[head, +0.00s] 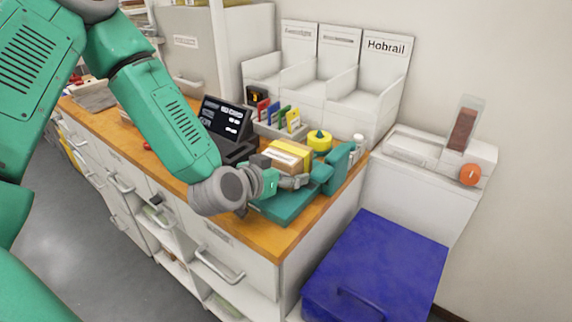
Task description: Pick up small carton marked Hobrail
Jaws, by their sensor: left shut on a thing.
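My left gripper (294,180) reaches in from the left, low over the right end of the wooden counter. It is shut on a small brown and yellow carton (286,157), which shows just behind its fingers. The print on the carton is too small to read, and its lower part is hidden by the gripper. A teal flat-based item (288,211) lies below the gripper on the counter; I cannot tell whether the carton touches it. My right gripper is not in view.
A white bin labelled Hobrail (386,47) stands at the back with two similar bins. A dark screen (226,118), coloured cards (285,118) and a yellow roll (320,140) crowd the counter (262,240). A blue lidded box (380,262) stands at the lower right.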

